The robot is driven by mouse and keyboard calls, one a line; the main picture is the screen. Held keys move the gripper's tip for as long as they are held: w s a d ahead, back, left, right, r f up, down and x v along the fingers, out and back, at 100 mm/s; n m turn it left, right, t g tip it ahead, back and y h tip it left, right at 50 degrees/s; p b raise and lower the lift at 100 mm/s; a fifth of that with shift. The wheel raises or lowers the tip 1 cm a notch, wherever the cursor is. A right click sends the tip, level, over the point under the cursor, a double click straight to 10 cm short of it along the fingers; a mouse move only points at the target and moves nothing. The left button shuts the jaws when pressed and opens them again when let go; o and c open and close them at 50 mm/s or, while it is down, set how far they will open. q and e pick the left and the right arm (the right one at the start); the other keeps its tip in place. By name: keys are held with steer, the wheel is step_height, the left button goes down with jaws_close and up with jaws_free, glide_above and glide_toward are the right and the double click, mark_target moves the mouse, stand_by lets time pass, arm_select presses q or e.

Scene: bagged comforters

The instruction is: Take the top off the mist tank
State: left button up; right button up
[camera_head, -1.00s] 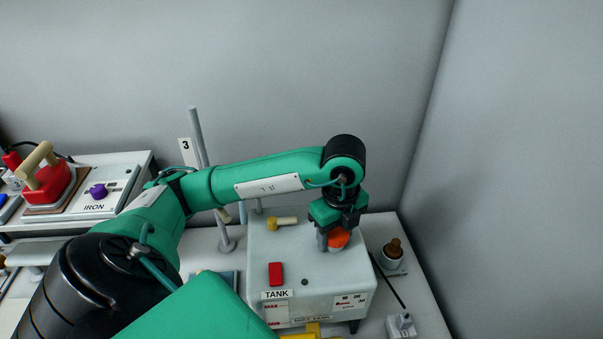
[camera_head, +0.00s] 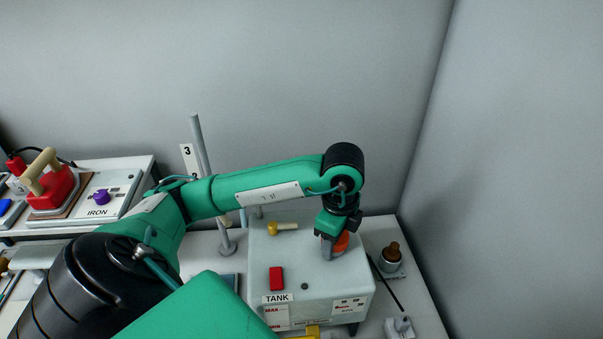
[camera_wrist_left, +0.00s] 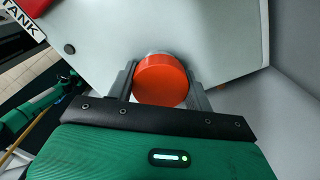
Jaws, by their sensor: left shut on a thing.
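The mist tank (camera_head: 318,272) is a pale grey box labelled TANK on the table at the right. Its orange round cap (camera_head: 342,242) is at the right of the tank's top, partly hidden by my gripper. My left gripper (camera_head: 334,250) points down at it. In the left wrist view the orange cap (camera_wrist_left: 161,80) sits between the two grey fingers of the left gripper (camera_wrist_left: 160,88), which are shut on its sides. A pale collar shows at the cap's far edge. I cannot tell whether the cap is still seated. My right gripper is not in view.
A red switch (camera_head: 276,278) and a yellow-handled valve (camera_head: 282,228) are on the tank's top. A brown-topped bottle (camera_head: 392,255) stands right of the tank. A post (camera_head: 203,160) rises behind. A red iron (camera_head: 52,186) rests at the left.

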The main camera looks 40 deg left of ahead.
arm_select(q)
steer(key=n+p, duration=0.1)
steer(key=n, duration=0.1)
steer(key=shift+n, duration=0.3)
steer(key=shift+n+p, duration=0.6)
steer(key=shift+p, duration=0.6)
steer(key=shift+r+n+p, duration=0.1)
steer(key=shift+n+p, duration=0.3)
steer(key=shift+p, duration=1.7)
steer(key=o, duration=1.6)
